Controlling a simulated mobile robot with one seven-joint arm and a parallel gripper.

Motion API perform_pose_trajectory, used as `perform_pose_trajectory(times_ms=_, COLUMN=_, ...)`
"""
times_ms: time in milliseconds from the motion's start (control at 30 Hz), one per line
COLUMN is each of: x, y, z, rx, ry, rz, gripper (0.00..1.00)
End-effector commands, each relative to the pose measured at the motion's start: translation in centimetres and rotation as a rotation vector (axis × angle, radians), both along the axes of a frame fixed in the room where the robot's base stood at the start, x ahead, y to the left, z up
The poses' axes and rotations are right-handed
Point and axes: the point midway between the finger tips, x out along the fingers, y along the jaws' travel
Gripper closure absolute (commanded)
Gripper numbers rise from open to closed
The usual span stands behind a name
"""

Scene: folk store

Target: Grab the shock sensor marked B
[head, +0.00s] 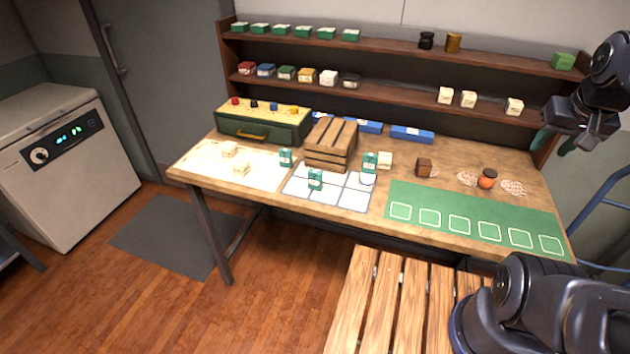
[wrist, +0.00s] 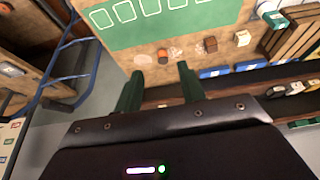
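I cannot tell which item is the shock sensor marked B; the labels are too small to read. Small green-and-white boxes stand on the workbench, one left of the crate (head: 286,157), one on the white grid mat (head: 315,180) and one right of the crate (head: 370,162). A cream box (head: 385,160) stands beside the last one. Two cream blocks lie on the pale sheet, one farther back (head: 230,149) and one nearer (head: 241,167). My gripper (wrist: 160,88) is open and empty in the wrist view, its green fingers apart. In the head view it is at the upper right, away from these boxes.
A slatted wooden crate (head: 331,145) and a green-yellow drawer box (head: 264,122) stand on the bench (head: 460,178). A green mat (head: 480,208) covers its right front. Two shelves (head: 390,79) with small boxes run behind. A slatted wooden surface (head: 385,300) is in front.

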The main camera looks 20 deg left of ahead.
Motion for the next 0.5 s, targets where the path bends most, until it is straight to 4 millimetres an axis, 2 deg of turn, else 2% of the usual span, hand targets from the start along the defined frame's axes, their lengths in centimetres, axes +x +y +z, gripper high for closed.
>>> perform_pose_trajectory(times_ms=333, x=0.1, y=0.1, z=0.0, rx=-0.001, ry=0.001, rz=0.004, gripper=0.56)
perform_pose_trajectory(times_ms=500, x=1.7, y=1.2, z=0.3, rx=-0.017, ry=0.02, rz=0.062, gripper=0.56)
